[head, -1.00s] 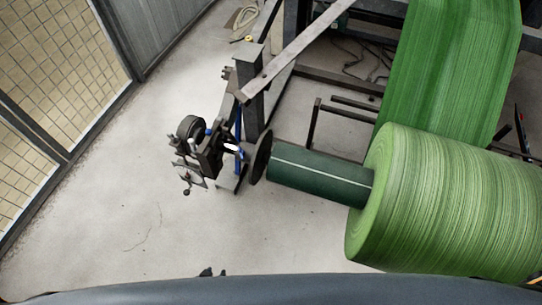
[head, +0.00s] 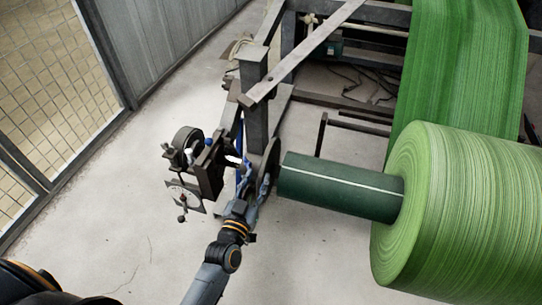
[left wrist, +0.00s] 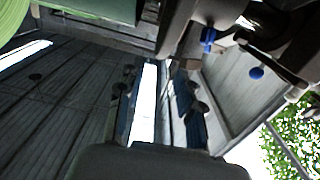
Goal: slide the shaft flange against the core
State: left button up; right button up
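The shaft flange (head: 267,153) is a dark disc at the near end of the roll stand, seen nearly edge-on in the head view. The core (head: 335,185) is a dark green tube sticking out from the left side of the green roll (head: 465,205). A small gap shows between flange and core. My left gripper (head: 262,184) reaches up from below to the flange's lower front edge; whether it touches is unclear. In the left wrist view, its two fingers (left wrist: 158,98) stand apart with nothing visible between them. My right gripper is not in view.
A grey post (head: 256,105) with a slanted bar (head: 305,50) rises behind the flange. A brake-like mechanism (head: 200,165) sits left of it. A mesh fence (head: 50,90) runs along the left.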

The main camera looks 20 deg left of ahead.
aim_at(268, 154)
pick_arm(q)
jog(key=w+b, duration=0.1)
jog(key=w, duration=0.8)
jog(key=shift+w+d, duration=0.15)
jog(key=shift+w, duration=0.25)
jog(key=shift+w+b, duration=0.3)
jog(key=shift+w, duration=0.15)
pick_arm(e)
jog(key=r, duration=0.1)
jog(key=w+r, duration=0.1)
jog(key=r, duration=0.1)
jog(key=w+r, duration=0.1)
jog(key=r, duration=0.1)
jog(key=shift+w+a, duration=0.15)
pick_arm(q)
grip_shut()
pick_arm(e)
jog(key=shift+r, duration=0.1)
